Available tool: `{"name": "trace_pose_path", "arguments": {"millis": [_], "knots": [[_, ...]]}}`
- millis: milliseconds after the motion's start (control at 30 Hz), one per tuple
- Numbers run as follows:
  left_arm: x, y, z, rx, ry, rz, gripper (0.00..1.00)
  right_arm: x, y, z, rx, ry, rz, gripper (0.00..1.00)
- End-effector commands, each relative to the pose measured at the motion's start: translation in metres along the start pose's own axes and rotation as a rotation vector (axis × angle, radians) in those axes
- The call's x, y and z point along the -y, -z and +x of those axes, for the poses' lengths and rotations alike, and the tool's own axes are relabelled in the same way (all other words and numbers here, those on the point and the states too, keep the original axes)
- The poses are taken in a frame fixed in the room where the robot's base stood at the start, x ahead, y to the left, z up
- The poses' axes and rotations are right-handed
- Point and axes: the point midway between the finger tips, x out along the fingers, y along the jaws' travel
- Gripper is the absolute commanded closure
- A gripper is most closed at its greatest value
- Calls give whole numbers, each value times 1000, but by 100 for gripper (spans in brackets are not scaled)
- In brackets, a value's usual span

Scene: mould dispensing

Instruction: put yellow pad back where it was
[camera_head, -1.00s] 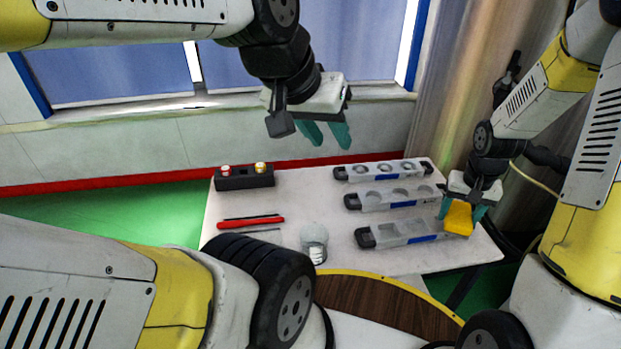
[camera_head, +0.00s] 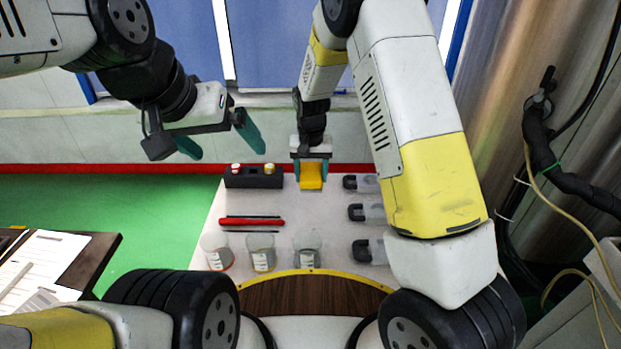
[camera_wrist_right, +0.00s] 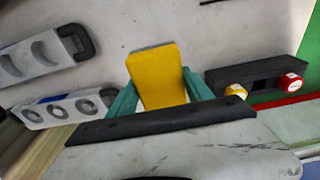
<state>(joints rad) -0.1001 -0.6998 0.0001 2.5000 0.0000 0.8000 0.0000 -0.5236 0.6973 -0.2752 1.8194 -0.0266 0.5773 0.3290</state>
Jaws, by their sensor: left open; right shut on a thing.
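The yellow pad (camera_head: 311,175) is held between the teal fingers of my right gripper (camera_head: 311,172), near the back of the white table (camera_head: 290,215). In the right wrist view the pad (camera_wrist_right: 157,76) shows whole between the fingers (camera_wrist_right: 157,92). A black block (camera_head: 253,181) sits just left of the pad on the table. It carries a red-topped and a yellow-topped small item, with a dark empty gap between them, seen also in the right wrist view (camera_wrist_right: 262,78). My left gripper (camera_head: 220,140) is open and empty, at the upper left in front of the wall.
Grey moulds (camera_head: 366,215) stand on the table's right, partly hidden by my right arm. A red tool (camera_head: 250,221) lies mid-table. Clear beakers (camera_head: 262,252) stand at the front. A dark desk with papers (camera_head: 45,262) is at the left.

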Motion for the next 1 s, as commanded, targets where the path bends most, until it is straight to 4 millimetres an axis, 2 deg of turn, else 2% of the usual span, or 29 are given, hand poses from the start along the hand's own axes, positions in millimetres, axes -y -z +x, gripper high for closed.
{"name": "trace_pose_path", "arguments": {"millis": [100, 333, 533, 900, 933, 1000], "knots": [[0, 0, 0, 0, 0, 0, 6, 0, -3, 21, 2, -1, 1, 90], [0, 0, 0, 0, 0, 0, 6, 0, -5, 39, 0, 1, 0, 90], [0, 0, 0, 0, 0, 0, 6, 0, -9, 67, 2, 0, -1, 90], [0, 0, 0, 0, 0, 0, 6, 0, -9, 71, -1, 1, -1, 90], [0, 0, 0, 0, 0, 0, 6, 0, -9, 71, -1, 1, -1, 37], [0, 0, 0, 0, 0, 0, 6, 0, -9, 71, -1, 1, -1, 24]]}}
